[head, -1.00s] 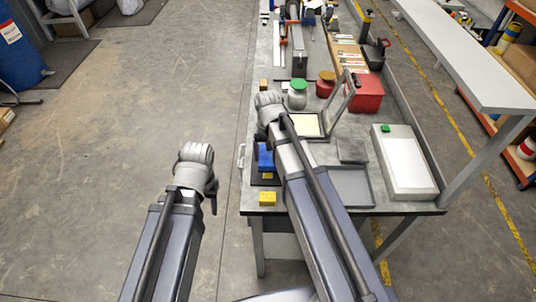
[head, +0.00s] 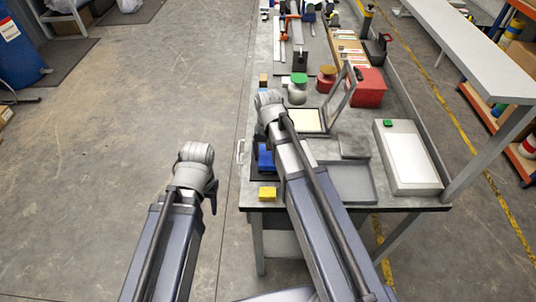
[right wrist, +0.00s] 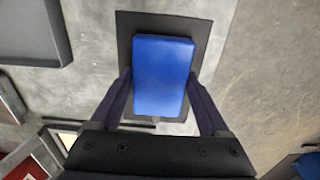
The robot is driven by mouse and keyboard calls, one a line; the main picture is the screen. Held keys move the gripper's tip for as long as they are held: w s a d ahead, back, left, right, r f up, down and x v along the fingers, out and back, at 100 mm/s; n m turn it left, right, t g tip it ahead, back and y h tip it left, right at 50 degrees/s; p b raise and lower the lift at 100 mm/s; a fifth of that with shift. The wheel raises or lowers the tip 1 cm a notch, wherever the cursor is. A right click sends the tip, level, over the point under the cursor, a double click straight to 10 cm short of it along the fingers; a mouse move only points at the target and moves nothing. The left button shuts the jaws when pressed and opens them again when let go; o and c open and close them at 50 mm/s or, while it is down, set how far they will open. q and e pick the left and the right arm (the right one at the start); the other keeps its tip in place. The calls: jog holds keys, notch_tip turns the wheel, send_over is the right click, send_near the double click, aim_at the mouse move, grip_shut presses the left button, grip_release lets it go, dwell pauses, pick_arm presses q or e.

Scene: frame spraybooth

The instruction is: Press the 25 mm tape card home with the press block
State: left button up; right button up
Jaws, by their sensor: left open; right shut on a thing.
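A blue block (right wrist: 163,75) lies over a dark plate (right wrist: 124,24) on the grey bench. My right gripper (right wrist: 159,77) is shut on the block, one finger along each side. Whether the block touches the plate cannot be told. In the head view the blue block (head: 265,157) shows beside my right wrist, which hides that gripper's fingers. My left gripper (head: 212,200) is open, out over the floor left of the bench, mostly hidden under its own wrist. I cannot pick out the 25 mm tape card for certain.
A grey tray (head: 347,182), a framed pale panel (head: 310,121), a green-lidded jar (head: 297,92), a red box (head: 368,88) and a white-topped unit (head: 408,158) stand around the right arm.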

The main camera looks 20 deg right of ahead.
jog(key=shift+f+b, duration=0.65)
dwell(1.5)
jog(key=shift+r, duration=0.1)
notch_tip(320, 180, up, 7)
jog(key=p, duration=0.7)
jog(key=shift+d, duration=0.1)
dwell(0.4)
